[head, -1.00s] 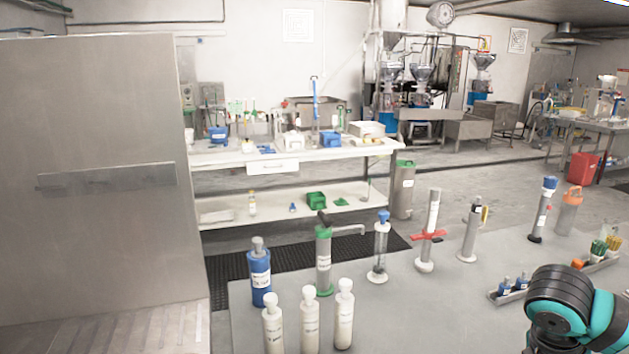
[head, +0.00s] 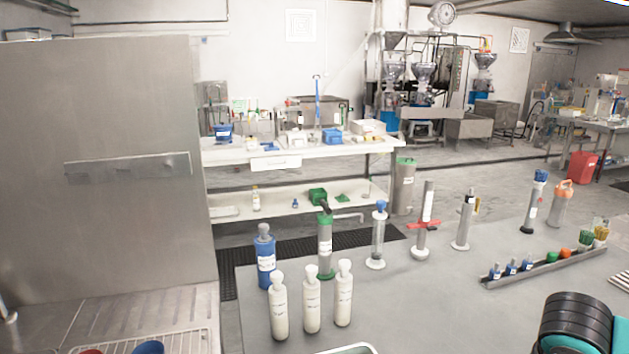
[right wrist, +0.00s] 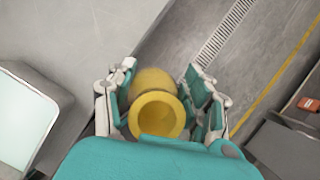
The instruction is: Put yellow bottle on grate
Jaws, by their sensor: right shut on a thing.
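In the right wrist view a yellow bottle (right wrist: 154,105), with a round open end facing the camera, sits between the fingers of my right gripper (right wrist: 163,100). The fingers are shut on it from both sides, and it is held above a grey floor. In the head view only part of my right arm shows at the bottom right; the gripper and bottle are out of that view. A wire grate (head: 183,340) is partly visible at the bottom left of the head view. My left gripper is in neither view.
A grey table (head: 420,310) holds three white bottles, a blue bottle (head: 265,262), several cylinders and a long rack (head: 545,268) of small bottles. A blue cup (head: 149,347) is by the grate. A tall metal panel (head: 110,220) stands left.

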